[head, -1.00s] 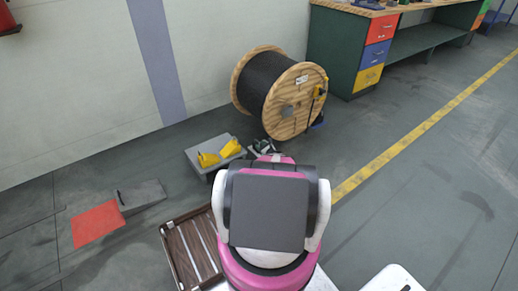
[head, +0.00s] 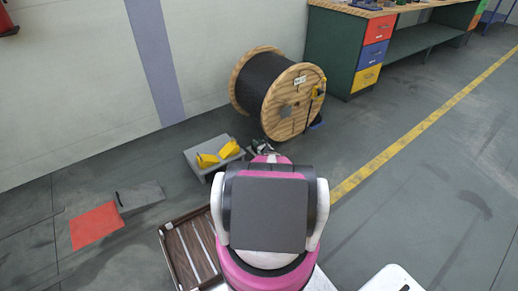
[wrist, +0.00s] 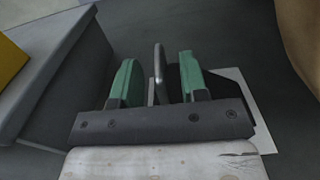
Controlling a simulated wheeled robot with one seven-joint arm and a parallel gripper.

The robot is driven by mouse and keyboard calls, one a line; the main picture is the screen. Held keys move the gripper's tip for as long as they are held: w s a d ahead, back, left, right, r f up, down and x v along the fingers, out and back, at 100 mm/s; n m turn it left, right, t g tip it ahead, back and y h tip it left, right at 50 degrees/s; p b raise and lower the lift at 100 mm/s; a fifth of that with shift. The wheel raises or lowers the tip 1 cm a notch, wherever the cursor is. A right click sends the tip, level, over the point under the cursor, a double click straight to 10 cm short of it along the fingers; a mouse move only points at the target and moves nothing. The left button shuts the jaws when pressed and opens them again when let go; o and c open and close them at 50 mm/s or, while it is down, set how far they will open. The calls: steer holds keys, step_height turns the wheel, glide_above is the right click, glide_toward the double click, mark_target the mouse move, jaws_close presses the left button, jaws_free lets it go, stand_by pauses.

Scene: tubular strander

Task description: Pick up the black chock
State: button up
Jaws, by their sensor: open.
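My gripper (wrist: 156,75) is open, with its two green fingers pointing away from the camera in the wrist view. A thin grey upright handle (wrist: 159,62) stands between the fingers, with a gap on both sides. It seems to belong to the black chock, whose dark body (wrist: 262,133) shows only in part beside the right finger, over a white patch. The rest is hidden by the gripper. In the head view, my arm covers most of this spot, and only a small dark cluster shows in front of the spool.
A grey platform (head: 197,158) with yellow chocks (head: 229,149) stands just left of my gripper. The wooden cable spool (head: 290,110) is close behind and right. A slatted brown tray (head: 168,243), a grey wedge (head: 141,196) and a red floor patch (head: 96,226) lie left.

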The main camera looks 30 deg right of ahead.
steer(key=shift+w+a, duration=0.15)
steer(key=shift+w, duration=1.1)
steer(key=shift+c, duration=0.3)
jaws_close()
